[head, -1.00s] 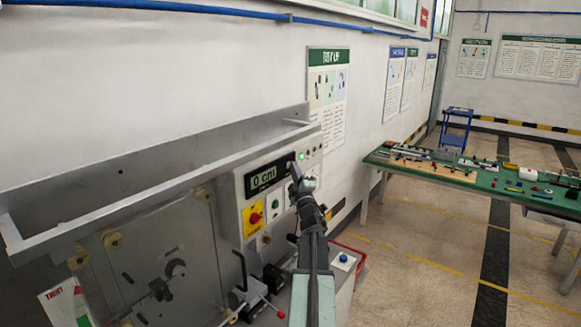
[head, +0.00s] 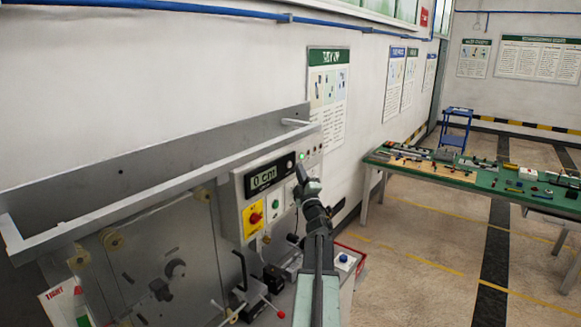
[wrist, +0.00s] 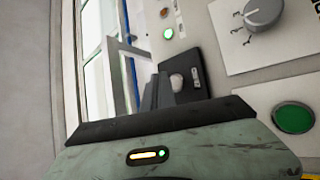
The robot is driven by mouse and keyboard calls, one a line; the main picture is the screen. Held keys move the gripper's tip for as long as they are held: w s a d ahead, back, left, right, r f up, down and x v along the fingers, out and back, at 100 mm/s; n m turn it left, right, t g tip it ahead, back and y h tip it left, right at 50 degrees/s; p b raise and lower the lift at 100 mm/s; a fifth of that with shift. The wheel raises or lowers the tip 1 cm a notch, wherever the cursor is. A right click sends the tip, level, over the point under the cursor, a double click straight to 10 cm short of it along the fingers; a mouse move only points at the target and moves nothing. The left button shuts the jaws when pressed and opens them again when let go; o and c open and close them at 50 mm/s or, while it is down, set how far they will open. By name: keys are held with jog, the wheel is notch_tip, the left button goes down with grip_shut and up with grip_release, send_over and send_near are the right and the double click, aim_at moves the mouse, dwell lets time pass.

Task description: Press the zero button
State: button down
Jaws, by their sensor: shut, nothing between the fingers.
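The control panel (head: 262,212) on the machine has a black display (head: 263,178) reading what looks like "0 cm". A small pale round button (head: 290,165) sits on the display's black plate at its right end; it shows larger in the wrist view (wrist: 177,81). I take it for the zero button, though its label is not readable. My gripper (head: 301,171) is shut and empty, just right of this button in the head view. In the wrist view the shut fingers (wrist: 160,91) point toward the black plate beside the button. I cannot tell whether they touch.
A red knob on a yellow plate (head: 254,217) and a green button (head: 276,205) lie below the display. The green button also shows in the wrist view (wrist: 293,117), below a grey rotary knob (wrist: 265,10). A green table (head: 480,181) stands right, with open floor before it.

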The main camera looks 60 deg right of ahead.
jog(key=s, duration=0.4)
jog(key=shift+s, duration=0.3)
dwell(0.6)
